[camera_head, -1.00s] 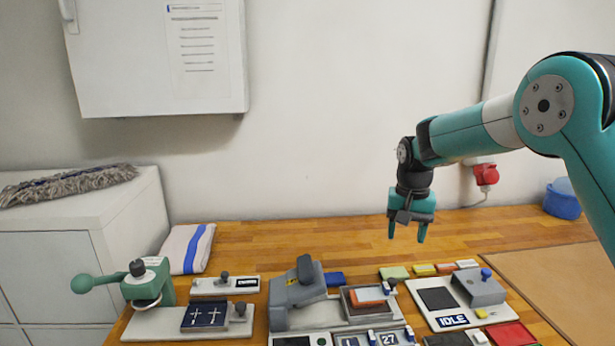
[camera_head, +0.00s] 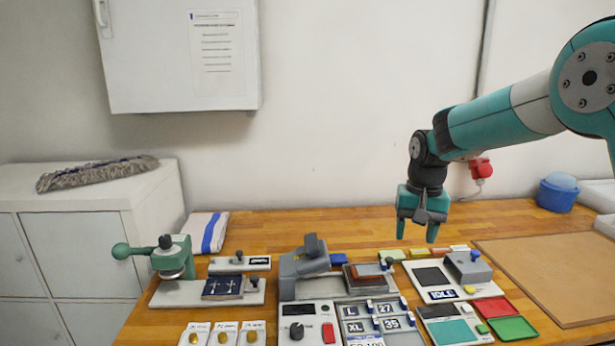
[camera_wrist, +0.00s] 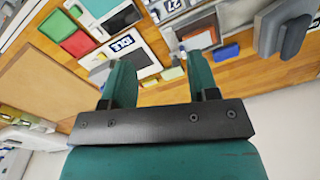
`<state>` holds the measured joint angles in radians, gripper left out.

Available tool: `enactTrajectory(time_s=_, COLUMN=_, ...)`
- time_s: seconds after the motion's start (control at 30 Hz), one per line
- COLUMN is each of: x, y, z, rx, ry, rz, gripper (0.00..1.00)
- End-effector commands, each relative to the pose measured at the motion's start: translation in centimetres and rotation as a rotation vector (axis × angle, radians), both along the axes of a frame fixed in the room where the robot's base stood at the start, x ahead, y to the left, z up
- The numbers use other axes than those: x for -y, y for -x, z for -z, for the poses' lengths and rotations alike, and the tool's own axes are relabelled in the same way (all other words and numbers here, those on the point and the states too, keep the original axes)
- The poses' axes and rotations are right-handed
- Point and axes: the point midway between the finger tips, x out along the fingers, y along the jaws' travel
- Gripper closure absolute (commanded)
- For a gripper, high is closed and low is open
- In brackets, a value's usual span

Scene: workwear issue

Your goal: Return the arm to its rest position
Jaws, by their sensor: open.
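My gripper (camera_head: 417,231) hangs above the back right part of the wooden bench, with its teal fingers pointing down. The fingers are apart and nothing is between them. In the wrist view my gripper (camera_wrist: 160,85) also shows two spread fingers with bench top between them. The arm reaches in from the right, bent at the wrist joint.
Below stand a device marked IDLE (camera_head: 443,295), a grey press (camera_head: 303,262), a green lever press (camera_head: 172,262), and red (camera_head: 492,308) and green (camera_head: 514,328) trays. A brown board (camera_head: 560,275) lies at right. A wall cabinet (camera_head: 180,55) hangs at upper left.

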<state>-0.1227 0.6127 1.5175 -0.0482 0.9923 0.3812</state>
Motion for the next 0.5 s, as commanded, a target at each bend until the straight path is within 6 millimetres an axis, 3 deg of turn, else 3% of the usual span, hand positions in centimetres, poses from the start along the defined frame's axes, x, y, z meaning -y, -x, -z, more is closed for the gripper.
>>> enactTrajectory(time_s=0.27, x=-2.2, y=5.3, z=-2.9, rx=0.024, ry=-0.047, rz=-0.162, gripper=0.46)
enactTrajectory(time_s=0.37, x=-3.2, y=8.3, z=-4.0, rx=0.036, ry=-0.074, rz=-0.245, gripper=0.46)
enactTrajectory(time_s=0.5, x=-4.7, y=14.4, z=-5.6, rx=0.064, ry=-0.126, rz=-0.398, gripper=0.46)
